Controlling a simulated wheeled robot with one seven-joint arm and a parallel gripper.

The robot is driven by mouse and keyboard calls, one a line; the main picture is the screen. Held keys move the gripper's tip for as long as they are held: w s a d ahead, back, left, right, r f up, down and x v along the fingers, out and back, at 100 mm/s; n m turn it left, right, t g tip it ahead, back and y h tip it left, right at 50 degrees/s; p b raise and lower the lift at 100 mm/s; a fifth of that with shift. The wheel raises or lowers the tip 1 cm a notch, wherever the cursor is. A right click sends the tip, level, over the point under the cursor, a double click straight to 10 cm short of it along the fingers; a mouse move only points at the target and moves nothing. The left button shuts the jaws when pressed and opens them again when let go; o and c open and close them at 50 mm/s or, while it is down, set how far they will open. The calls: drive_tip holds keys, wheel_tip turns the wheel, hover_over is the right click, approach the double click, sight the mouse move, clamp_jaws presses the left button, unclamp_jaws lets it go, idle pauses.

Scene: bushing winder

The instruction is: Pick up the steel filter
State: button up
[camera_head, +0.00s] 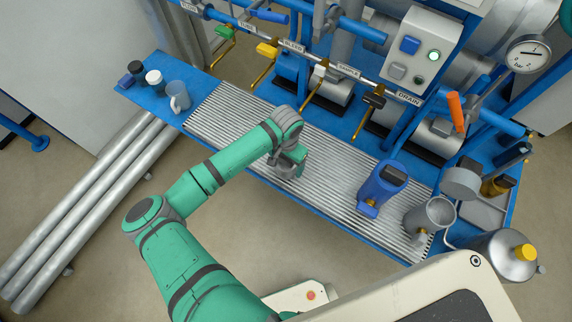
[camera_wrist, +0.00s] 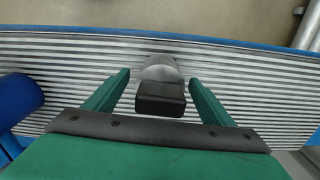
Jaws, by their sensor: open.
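My gripper (camera_head: 290,163) is low over the ribbed metal bench top, near its middle. In the wrist view its two green fingers (camera_wrist: 159,76) are apart, one on each side of a grey round metal thing with a black block (camera_wrist: 160,98) on its near side. This looks like the steel filter (camera_wrist: 160,68). It stands on the ribbed surface, with a gap visible to each finger. In the head view my gripper hides most or all of it.
Left are a clear cup (camera_head: 178,96) and small jars (camera_head: 153,78). Valve handles, including the yellow one (camera_head: 266,50), overhang the rear. Ribbed surface around my gripper is mostly clear.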

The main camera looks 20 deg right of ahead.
drive_tip(key=shift+f, duration=0.9)
drive_tip(key=c, duration=1.2)
drive_tip(key=shift+r, duration=0.1)
